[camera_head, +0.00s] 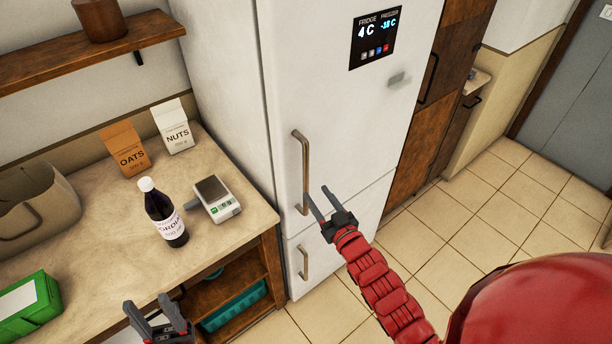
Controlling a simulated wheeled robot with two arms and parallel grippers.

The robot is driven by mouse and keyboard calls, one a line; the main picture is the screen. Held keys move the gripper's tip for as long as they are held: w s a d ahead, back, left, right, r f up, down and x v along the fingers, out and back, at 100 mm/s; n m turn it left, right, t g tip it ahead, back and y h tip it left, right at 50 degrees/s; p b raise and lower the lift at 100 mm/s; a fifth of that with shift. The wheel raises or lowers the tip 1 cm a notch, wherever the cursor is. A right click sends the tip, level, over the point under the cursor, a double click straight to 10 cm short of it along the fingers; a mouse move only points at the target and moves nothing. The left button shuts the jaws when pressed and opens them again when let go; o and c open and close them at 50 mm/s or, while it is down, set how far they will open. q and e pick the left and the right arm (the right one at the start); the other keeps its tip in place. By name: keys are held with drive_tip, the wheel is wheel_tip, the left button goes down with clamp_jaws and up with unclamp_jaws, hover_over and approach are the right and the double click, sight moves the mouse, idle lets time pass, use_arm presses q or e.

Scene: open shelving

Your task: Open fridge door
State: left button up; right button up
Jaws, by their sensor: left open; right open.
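The white fridge (330,120) stands in the middle of the view, with a display (375,37) high on its front. Its large upper door looks shut and bears a vertical metal handle (303,160). A lower door has a second, shorter handle (303,262). My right gripper (319,200) is open, its two fingers pointing at the lower end of the upper handle. One finger is very near the handle; I cannot tell if it touches. My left gripper (155,308) is open and empty, low at the left in front of the counter.
The counter (235,205) left of the fridge holds a dark bottle (163,212), a scale (216,198), oats (126,148) and nuts (174,126) cartons and a green box (27,306). A teal crate (233,306) sits below. Tiled floor (480,215) is free at right.

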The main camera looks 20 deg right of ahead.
sight(307, 181)
drive_tip(key=w, duration=0.2)
drive_tip(key=w+p, duration=0.1)
drive_tip(key=w, duration=0.1)
drive_tip(key=w+a, duration=0.1)
drive_tip(key=w, duration=0.1)
drive_tip(key=shift+r+p, duration=0.15)
drive_tip(key=shift+p, duration=0.2)
drive_tip(key=shift+w+a, duration=0.1)
drive_tip(key=shift+w, duration=0.65)
clamp_jaws()
idle(0.4)
